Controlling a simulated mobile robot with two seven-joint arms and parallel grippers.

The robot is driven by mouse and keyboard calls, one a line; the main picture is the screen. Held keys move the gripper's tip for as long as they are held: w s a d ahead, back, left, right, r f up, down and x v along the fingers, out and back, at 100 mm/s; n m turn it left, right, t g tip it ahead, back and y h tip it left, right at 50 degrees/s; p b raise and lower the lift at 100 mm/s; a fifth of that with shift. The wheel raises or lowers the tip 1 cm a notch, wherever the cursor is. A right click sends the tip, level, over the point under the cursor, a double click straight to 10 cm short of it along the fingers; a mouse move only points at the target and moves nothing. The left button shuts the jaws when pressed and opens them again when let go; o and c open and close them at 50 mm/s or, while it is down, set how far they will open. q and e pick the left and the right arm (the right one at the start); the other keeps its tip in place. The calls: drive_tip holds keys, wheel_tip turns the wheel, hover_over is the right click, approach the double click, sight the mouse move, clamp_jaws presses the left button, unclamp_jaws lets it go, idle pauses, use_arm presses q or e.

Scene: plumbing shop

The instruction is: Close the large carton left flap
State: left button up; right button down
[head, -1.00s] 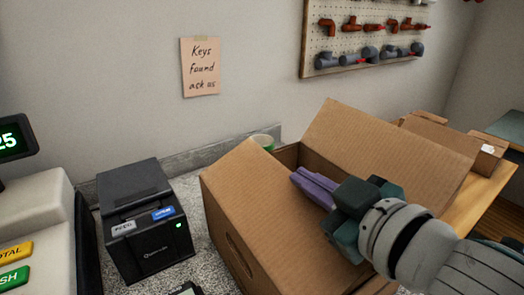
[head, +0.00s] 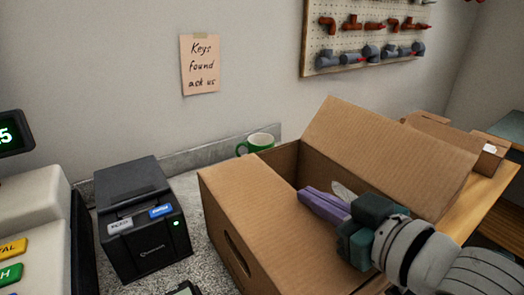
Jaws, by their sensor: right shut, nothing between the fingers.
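The large brown carton (head: 222,222) stands on the counter, with a dark hand hole in its left side. Its left flap (head: 275,220) is folded inward, nearly level, over the left part of the opening. Its right flap (head: 390,142) stands up and leans outward. My right gripper (head: 325,205) has purple fingers, shut and empty, at the left flap's inner edge; I cannot tell whether they touch it. Part of the carton's inside is open between the flaps, and a pale thing just behind the fingers is unclear. My left gripper is not in view.
A black printer (head: 145,220) stands left of the carton, with a cash register (head: 30,225) further left. A green mug (head: 258,142) stands behind the carton by the wall. A smaller carton (head: 440,130) is at the right. A pegboard (head: 365,35) hangs above.

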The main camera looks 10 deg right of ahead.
drive_tip(key=shift+r, duration=0.1)
drive_tip(key=r+p, duration=0.4)
drive_tip(key=p, duration=0.1)
drive_tip(key=shift+s+r, duration=0.2)
drive_tip(key=shift+r, duration=0.2)
drive_tip(key=v, duration=0.6)
drive_tip(key=b+v, duration=0.1)
drive_tip(key=v, duration=0.2)
drive_tip(key=shift+s+d+f, duration=0.2)
drive_tip(key=shift+d+f, duration=0.05)
drive_tip(key=shift+f, duration=0.1)
drive_tip(key=shift+s+f, duration=0.1)
drive_tip(key=shift+f, duration=0.05)
drive_tip(key=s+f+m+g+h, duration=0.2)
drive_tip(key=s+f+g+h, duration=0.2)
drive_tip(key=s+g, duration=0.8)
drive_tip(key=s+r+p, duration=0.1)
drive_tip(key=r+p, duration=1.3)
drive_tip(key=s+r+t+p, duration=0.1)
drive_tip(key=s+r+p, duration=0.1)
drive_tip(key=r+p, duration=1.2)
drive_tip(key=shift+s+a+r+p, duration=0.3)
drive_tip(key=shift+r, duration=0.2)
